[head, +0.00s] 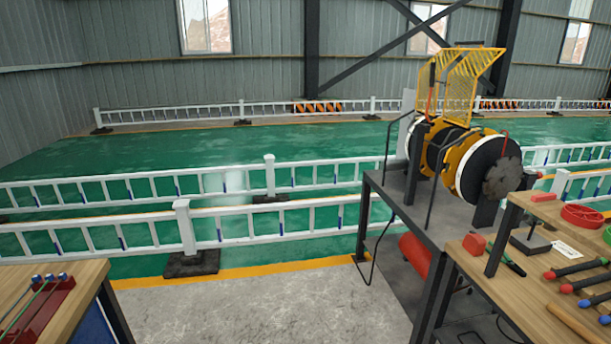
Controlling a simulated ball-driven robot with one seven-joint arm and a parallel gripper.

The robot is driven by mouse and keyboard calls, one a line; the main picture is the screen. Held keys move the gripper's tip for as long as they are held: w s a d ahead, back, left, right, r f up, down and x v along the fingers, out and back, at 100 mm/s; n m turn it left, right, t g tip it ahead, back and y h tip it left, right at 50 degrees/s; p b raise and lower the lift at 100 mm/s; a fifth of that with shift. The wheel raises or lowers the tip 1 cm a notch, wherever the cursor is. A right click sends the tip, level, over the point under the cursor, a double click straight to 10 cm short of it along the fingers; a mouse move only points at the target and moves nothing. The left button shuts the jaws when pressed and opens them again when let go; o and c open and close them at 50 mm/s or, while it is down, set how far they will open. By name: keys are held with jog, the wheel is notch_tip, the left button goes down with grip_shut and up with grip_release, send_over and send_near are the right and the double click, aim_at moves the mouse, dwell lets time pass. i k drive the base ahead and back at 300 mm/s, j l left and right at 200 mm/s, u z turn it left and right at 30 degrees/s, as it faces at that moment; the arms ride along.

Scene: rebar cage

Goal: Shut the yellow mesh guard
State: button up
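The yellow mesh guard (468,80) stands raised, tilted up above the machine at the right of the head view. It is open, and the discs below it are exposed. The machine (460,160) has black-and-white discs with yellow rims and sits on a dark metal stand (395,205). A thin red bar shows in front of the guard, and another curves by the front disc. My gripper and arm do not show in this view.
A wooden bench (530,290) with tools and a red ring (582,216) stands at the lower right. A wooden table (60,290) holds a red block at the lower left. White railings (230,220) cross the middle. Bare concrete floor (230,310) lies between the tables.

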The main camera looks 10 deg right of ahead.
aim_at(461, 51)
jog(key=i+z, duration=0.3)
jog(key=i, duration=0.35)
jog(key=i+z, duration=0.3)
jog(key=i, duration=0.3)
jog(key=i+j+z, duration=0.3)
jog(key=i, duration=0.35)
jog(key=j, duration=0.3)
jog(key=i+u, duration=0.05)
